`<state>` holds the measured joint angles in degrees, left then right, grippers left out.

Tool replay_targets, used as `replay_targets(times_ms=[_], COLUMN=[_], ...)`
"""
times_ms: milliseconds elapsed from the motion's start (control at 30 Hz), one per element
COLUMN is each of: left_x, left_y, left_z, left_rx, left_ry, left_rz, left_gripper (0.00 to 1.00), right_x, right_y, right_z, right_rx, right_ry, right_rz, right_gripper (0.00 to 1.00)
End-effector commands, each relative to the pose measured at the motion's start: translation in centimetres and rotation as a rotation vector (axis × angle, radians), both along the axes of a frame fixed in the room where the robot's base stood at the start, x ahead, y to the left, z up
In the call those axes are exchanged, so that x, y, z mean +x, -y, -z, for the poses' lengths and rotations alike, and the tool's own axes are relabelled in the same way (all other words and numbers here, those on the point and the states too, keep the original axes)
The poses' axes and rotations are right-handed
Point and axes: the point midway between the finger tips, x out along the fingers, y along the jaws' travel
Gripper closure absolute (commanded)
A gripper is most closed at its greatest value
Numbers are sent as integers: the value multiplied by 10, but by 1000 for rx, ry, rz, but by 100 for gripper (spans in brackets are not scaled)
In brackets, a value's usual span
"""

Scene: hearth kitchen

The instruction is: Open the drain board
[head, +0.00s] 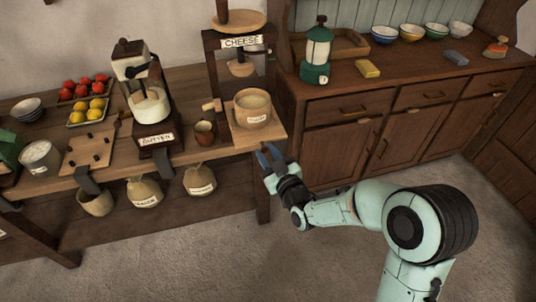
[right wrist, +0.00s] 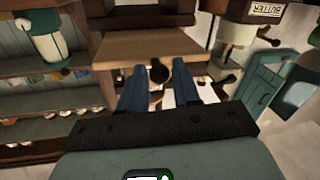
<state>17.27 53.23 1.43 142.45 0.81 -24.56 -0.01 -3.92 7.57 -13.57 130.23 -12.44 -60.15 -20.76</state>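The drain board appears to be the light wooden board (head: 245,139) under the cheese press, at the right end of the bench in the head view. In the right wrist view the pale board (right wrist: 145,45) fills the upper middle, with a dark round knob (right wrist: 160,74) at its edge. My right gripper (head: 267,155) is at the bench's right front corner. Its blue fingers (right wrist: 158,80) are apart, with the knob seen between their tips. I cannot tell whether they touch it. My left gripper is not in view.
The cheese tub (head: 252,107) and a brown jug (head: 205,132) stand near the board. The butter churn (head: 150,100) is further left. Labelled sacks (head: 200,180) sit on the lower shelf. A cabinet (head: 400,120) stands at the right. The floor (head: 330,250) in front is clear.

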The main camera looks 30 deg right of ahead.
Motion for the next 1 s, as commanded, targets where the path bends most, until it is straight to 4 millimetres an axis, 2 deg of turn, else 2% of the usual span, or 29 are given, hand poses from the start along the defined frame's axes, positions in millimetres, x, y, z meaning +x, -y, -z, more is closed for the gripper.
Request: replay_targets(times_ms=[367, 733, 1000], left_x=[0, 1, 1], left_y=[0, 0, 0], left_z=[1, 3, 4], left_rx=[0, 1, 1], left_ry=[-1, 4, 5], left_rz=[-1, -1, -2], left_gripper=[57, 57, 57], right_x=[-5, -62, -75], right_y=[0, -2, -3], right_z=[0, 0, 0], right_rx=[0, 0, 0], right_ry=[1, 0, 0], right_rz=[1, 1, 1], right_gripper=[65, 65, 65])
